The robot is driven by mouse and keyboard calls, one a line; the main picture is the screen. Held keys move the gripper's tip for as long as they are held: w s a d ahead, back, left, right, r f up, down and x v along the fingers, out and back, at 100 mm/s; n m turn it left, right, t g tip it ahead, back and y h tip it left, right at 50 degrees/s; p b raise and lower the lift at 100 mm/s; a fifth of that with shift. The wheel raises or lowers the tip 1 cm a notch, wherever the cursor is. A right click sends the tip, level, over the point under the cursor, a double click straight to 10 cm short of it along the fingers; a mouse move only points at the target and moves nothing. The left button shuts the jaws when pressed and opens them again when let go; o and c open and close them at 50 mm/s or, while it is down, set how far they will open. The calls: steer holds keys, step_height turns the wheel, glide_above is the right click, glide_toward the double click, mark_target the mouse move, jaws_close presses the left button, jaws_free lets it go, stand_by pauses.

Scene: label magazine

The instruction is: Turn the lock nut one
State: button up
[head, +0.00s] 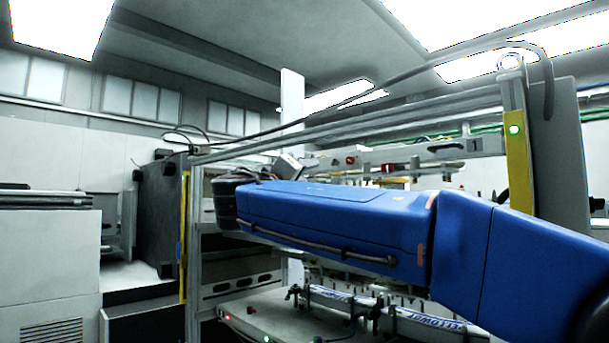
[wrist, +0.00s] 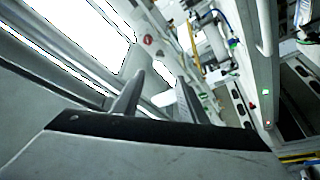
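I cannot make out lock nut one for certain in either view. In the head view a rail behind my arm carries a small red round part (head: 350,160) and a red label marked 1 (head: 388,167). In the wrist view a red round part (wrist: 147,39) shows beyond the fingertips, apart from them. My gripper (wrist: 160,78) has its two dark fingers spread, with nothing seen held between them. In the head view my blue arm covers much of the machine, and the fingers cannot be made out there.
A metal frame with a yellow-faced post (head: 517,160) and a top beam encloses the machine. A lower shelf (head: 265,318) holds a tube with blue lettering (head: 430,320). A black cable (head: 400,75) arches overhead. A dark cabinet (head: 158,215) stands at left.

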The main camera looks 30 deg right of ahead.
steer(key=shift+c, duration=0.6)
steer(key=shift+w, duration=0.1)
steer(key=shift+c, duration=1.2)
steer(key=m+g+h, duration=0.4)
steer(key=m+g, duration=0.7)
steer(key=m, duration=1.4)
glide_toward(335, 162)
steer(key=x, duration=0.7)
steer(key=shift+w+r, duration=0.1)
steer(key=shift+w, duration=0.1)
jaws_close()
